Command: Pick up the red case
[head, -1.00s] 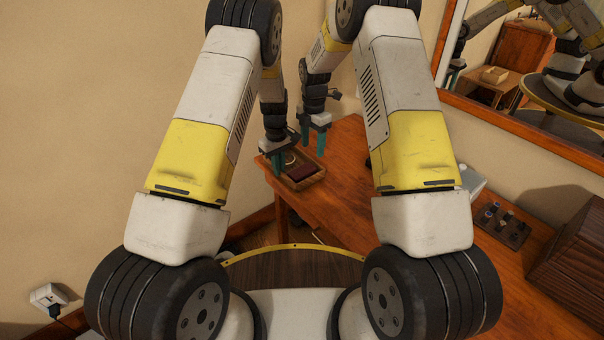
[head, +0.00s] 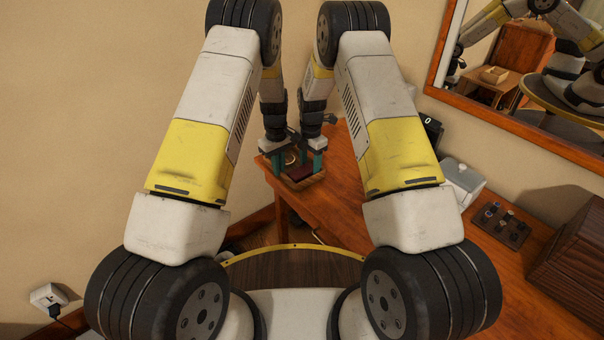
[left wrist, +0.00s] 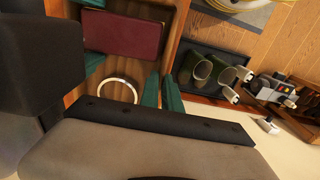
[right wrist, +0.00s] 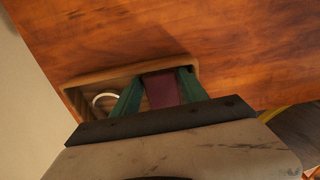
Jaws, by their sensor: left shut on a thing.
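The red case (head: 300,173) is a flat dark-red block lying in a shallow wooden tray (head: 294,187) on the table corner. It shows clearly in the left wrist view (left wrist: 121,35), beside a pale ring (left wrist: 118,91). My left gripper (head: 277,161) is at the tray's left end, its fingers (left wrist: 161,92) shut on the tray's wall. My right gripper (head: 311,163) is down over the tray. In the right wrist view its fingers (right wrist: 160,88) stand apart with the red case (right wrist: 161,90) between them. I cannot tell whether they touch it.
The wooden table (head: 345,195) extends toward the right, bare near the tray. A white box (head: 460,182), a dark holder with small bottles (head: 500,224) and a brown wooden chest (head: 575,255) stand along it. A mirror (head: 520,80) hangs behind. Green footwear (left wrist: 205,69) lies below.

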